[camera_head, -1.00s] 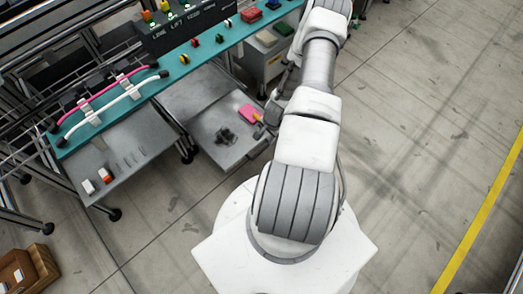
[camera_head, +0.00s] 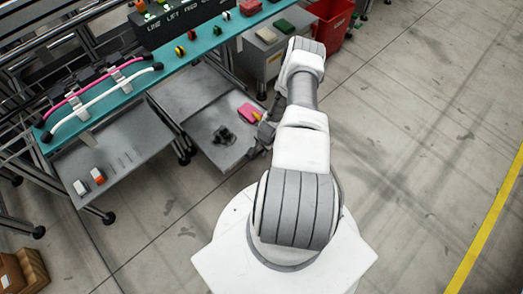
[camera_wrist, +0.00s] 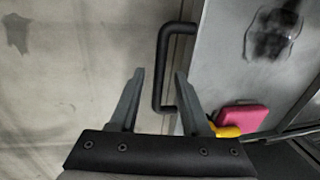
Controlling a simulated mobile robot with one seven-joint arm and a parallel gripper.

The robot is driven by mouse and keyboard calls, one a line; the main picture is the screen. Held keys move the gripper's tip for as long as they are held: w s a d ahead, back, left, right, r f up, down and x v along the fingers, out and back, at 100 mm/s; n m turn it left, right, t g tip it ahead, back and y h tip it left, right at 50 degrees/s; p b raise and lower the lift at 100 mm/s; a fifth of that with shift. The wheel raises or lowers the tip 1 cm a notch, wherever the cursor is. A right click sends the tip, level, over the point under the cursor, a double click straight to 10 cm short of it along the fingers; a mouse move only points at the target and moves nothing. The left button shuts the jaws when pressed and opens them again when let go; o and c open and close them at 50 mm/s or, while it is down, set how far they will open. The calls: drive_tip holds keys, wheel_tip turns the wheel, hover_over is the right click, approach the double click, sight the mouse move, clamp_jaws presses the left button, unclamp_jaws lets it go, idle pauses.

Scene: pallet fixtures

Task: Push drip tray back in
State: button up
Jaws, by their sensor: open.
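The drip tray (camera_head: 222,160) is a grey metal tray that sticks out from under the teal bench. A dark patch (camera_head: 222,136) and a pink block (camera_head: 248,112) lie on it. In the wrist view the tray (camera_wrist: 222,50) fills the right side, with a black bar handle (camera_wrist: 161,70) along its edge. My gripper (camera_wrist: 159,72) is open, its two grey fingers pointing toward the handle. The handle shows between the fingertips; I cannot tell whether they touch it. In the head view my gripper is at the tray's right edge, mostly hidden by my arm.
A second grey tray (camera_head: 118,150), with a white and an orange item, sticks out at the left. The teal bench (camera_head: 183,58) carries a pink and a white hose. A grey cabinet (camera_head: 262,62) and a red bin (camera_head: 332,30) stand beyond. The floor at right is clear.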

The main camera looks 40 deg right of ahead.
clamp_jaws()
idle(1.4)
